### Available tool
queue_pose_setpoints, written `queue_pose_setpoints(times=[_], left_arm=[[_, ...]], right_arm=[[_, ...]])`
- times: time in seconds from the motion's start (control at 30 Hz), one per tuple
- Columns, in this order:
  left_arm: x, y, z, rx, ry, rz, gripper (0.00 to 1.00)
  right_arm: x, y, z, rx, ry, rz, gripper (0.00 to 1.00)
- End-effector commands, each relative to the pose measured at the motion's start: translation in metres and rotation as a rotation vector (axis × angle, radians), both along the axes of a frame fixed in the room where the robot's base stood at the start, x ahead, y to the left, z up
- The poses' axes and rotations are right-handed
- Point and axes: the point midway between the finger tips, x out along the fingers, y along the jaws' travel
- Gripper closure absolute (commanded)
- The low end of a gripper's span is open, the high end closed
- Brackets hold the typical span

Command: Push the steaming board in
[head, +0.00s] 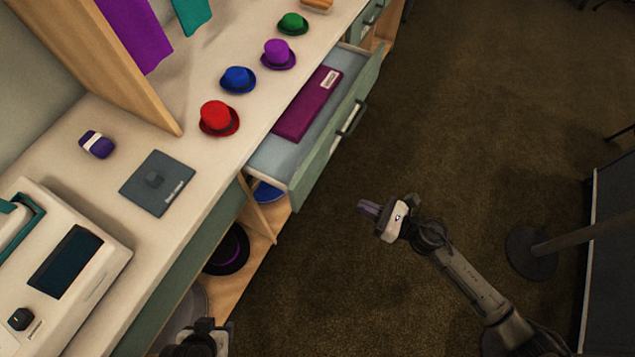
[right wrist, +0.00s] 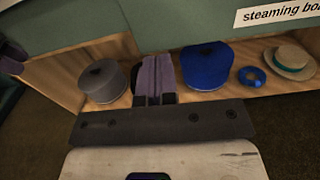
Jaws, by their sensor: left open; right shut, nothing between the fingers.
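A green panel (right wrist: 180,22) carries a white label (right wrist: 280,12) reading "steaming bo…", cut off by the edge of the right wrist view. I cannot tell a separate board there. In the head view a green-fronted drawer (head: 322,160) stands pulled out from the counter, with a handle on its front. A flat purple item (head: 305,104) with a white tag lies in it. My right gripper (head: 368,208) is shut and empty, over the floor to the right of the drawer. Its fingers also show in the right wrist view (right wrist: 155,78). My left gripper (head: 200,338) is open at the bottom edge, partly cut off.
Red (head: 219,118), blue (head: 238,80), purple (head: 278,54) and green (head: 292,23) hats stand on the counter. A dark grey plate (head: 157,183) and a white machine (head: 70,265) are nearer. Hats sit on the shelf below. A pole stand (head: 532,252) is at right; floor between is clear.

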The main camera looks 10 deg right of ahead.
Motion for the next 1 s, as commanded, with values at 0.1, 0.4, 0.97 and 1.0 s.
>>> queue_pose_setpoints(times=[0.1,0.4,0.97,1.0], left_arm=[[0.0,0.0,-0.001,0.0,0.0,0.0,0.45],[0.0,-0.001,-0.005,-0.005,0.001,0.004,0.45],[0.0,-0.003,-0.013,-0.01,0.0,0.007,0.45],[0.0,-0.003,-0.014,-0.009,0.001,0.006,0.45]], right_arm=[[0.003,0.003,0.0,-0.023,-0.031,-0.001,1.0],[0.031,0.038,0.001,-0.025,-0.039,-0.002,1.0],[0.082,0.103,0.0,-0.024,-0.034,-0.004,1.0],[0.084,0.105,0.0,-0.025,-0.034,-0.004,1.0]])
